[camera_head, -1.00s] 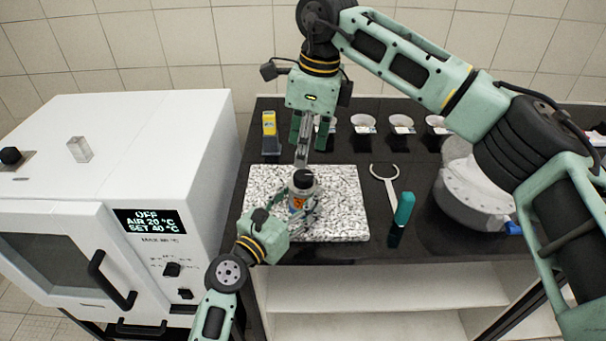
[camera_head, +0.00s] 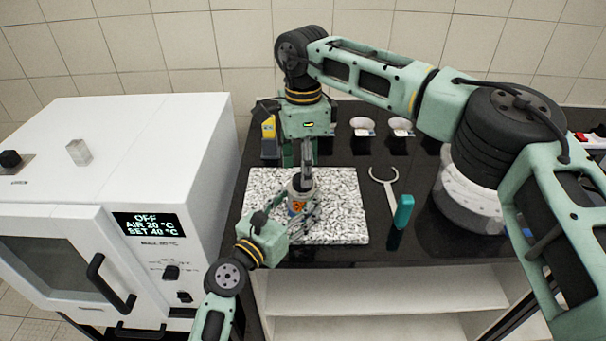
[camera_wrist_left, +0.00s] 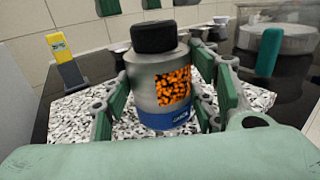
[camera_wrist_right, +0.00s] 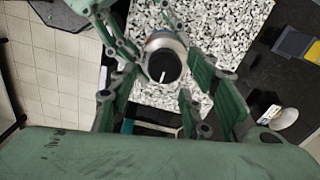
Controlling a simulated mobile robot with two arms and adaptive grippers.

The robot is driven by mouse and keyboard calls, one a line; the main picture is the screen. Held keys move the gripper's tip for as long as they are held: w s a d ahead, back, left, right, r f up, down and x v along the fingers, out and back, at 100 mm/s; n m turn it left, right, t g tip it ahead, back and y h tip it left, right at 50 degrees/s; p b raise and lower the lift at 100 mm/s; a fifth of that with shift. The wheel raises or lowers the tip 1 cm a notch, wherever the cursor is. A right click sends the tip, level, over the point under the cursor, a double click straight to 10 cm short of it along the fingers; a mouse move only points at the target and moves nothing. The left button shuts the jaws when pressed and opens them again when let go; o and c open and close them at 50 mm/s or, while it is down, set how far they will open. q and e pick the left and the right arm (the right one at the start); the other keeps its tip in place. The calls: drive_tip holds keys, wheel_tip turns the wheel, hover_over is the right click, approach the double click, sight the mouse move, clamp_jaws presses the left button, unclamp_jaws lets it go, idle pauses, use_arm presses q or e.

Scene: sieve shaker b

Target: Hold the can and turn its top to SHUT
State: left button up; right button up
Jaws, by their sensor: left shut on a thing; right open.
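The can (camera_head: 297,207) stands on the speckled slab. In the left wrist view the can (camera_wrist_left: 145,90) is grey, with an orange-and-black label, a blue lower band and a black top (camera_wrist_left: 155,37). My left gripper (camera_head: 290,212) is shut on the can's body, with fingers on both sides. My right gripper (camera_head: 306,162) is open, pointing down just above the can, and partly hides its top in the head view. In the right wrist view the dark top (camera_wrist_right: 158,66) lies between the spread fingers and bears a white line. I cannot read any marking beside it.
The speckled slab (camera_head: 345,215) lies on the black bench. A white oven (camera_head: 150,135) stands at left. A yellow-and-grey device (camera_head: 269,135) and small cups (camera_head: 362,125) are behind. A fork-ended tool (camera_head: 378,176), a teal-handled object (camera_head: 403,211) and a round white machine (camera_head: 465,195) are at right.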

sight(303, 200)
drive_tip(key=shift+f, duration=1.4)
drive_tip(key=shift+c, duration=0.4)
drive_tip(key=c, duration=1)
